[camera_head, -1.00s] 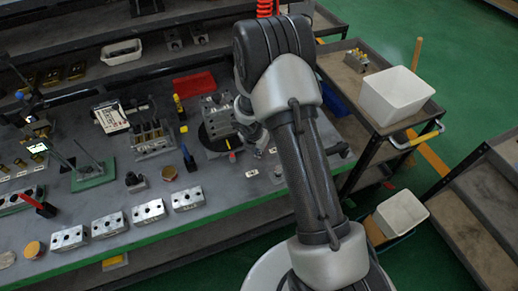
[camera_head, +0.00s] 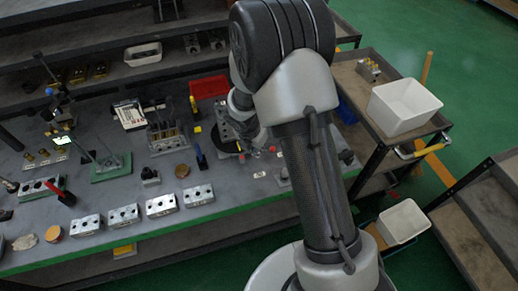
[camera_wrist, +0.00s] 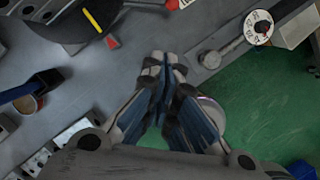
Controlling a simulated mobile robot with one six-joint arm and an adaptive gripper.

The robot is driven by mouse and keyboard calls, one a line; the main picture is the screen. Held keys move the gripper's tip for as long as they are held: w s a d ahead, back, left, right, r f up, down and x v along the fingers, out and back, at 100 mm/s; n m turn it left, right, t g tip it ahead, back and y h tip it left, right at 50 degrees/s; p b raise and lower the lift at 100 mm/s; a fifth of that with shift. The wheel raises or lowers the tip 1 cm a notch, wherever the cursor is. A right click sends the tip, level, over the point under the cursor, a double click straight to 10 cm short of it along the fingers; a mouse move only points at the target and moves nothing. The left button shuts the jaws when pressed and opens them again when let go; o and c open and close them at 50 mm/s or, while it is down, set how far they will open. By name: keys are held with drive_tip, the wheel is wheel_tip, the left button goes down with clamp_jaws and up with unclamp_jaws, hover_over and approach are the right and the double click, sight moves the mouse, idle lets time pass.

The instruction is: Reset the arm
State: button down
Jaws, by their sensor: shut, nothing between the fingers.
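My gripper (camera_wrist: 163,70) points down in the wrist view with its two fingers together and nothing between them. It is over the front edge of the workbench, with bare grey bench top and green floor below. In the head view my arm rises at centre right, and its end reaches down over the right part of the bench (camera_head: 225,192). My gripper is small and partly hidden there, beside a black round plate that also shows in the wrist view (camera_wrist: 75,15).
Several silver valve blocks (camera_head: 162,205) stand along the bench's front edge. A red tray (camera_head: 208,87) lies at the back. A cart (camera_head: 352,85) with a white bin (camera_head: 403,106) stands right of my arm. Another white bin (camera_head: 403,221) sits lower down. Green floor is open at far right.

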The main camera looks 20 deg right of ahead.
idle(0.5)
drive_tip(key=s+r+m+b, duration=0.1)
drive_tip(key=s+r+m, duration=0.25)
drive_tip(key=r, duration=0.25)
drive_tip(key=s+d+r+m+t+b, duration=0.1)
drive_tip(key=s+r+m, duration=0.2)
drive_tip(key=r+m, duration=0.25)
drive_tip(key=s+r+m, duration=0.3)
drive_tip(key=r+m, duration=0.1)
drive_tip(key=r, duration=0.3)
drive_tip(key=s+a+r+m+y+b, duration=0.1)
drive_tip(key=s+a+r+m, duration=0.1)
drive_tip(key=s+m, duration=0.4)
drive_tip(key=s+a+r+m+t+y+b, duration=0.1)
drive_tip(key=s+a+r+m, duration=0.1)
drive_tip(key=s+r+m, duration=0.2)
drive_tip(key=s+m, duration=0.3)
drive_tip(key=s, duration=0.5)
drive_tip(key=shift+y, duration=0.3)
